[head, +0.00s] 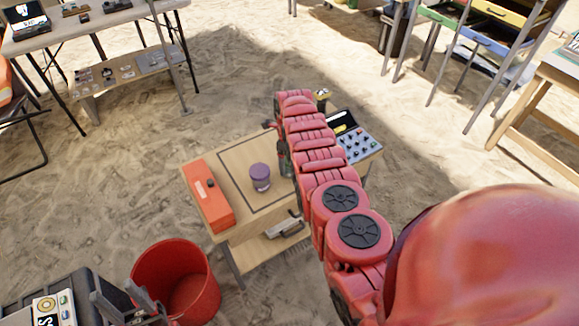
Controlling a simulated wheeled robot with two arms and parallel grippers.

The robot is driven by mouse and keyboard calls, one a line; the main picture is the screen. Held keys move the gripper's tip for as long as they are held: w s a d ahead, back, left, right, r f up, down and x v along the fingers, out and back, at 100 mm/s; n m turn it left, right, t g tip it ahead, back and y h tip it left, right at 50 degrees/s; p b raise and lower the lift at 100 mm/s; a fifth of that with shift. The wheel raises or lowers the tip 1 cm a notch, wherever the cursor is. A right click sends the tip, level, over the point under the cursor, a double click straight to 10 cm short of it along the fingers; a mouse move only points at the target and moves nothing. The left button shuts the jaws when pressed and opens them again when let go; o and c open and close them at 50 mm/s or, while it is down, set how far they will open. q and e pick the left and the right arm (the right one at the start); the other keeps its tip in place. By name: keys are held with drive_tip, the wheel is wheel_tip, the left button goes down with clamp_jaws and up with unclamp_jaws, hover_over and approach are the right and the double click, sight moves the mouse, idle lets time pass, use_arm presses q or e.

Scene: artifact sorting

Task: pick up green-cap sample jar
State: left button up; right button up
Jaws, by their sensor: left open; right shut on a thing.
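My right arm reaches over a small wooden table (235,165). My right gripper (281,150) is at the arm's far end, largely hidden by the arm, and shut on a dark greenish thing (285,164). This looks like the green-cap sample jar, but its cap cannot be made out. Whether it touches the table is not clear. My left gripper (128,304) is open at the lower left, beside the red bucket and away from the table.
A purple jar (260,178) stands left of the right gripper. A red box (208,196) lies on the table's left edge. A case of small items (358,146) is at the right. A red bucket (190,260) stands on sand. Other tables stand farther back.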

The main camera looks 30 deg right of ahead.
drive_tip(key=c, duration=0.4)
drive_tip(key=shift+r, duration=0.1)
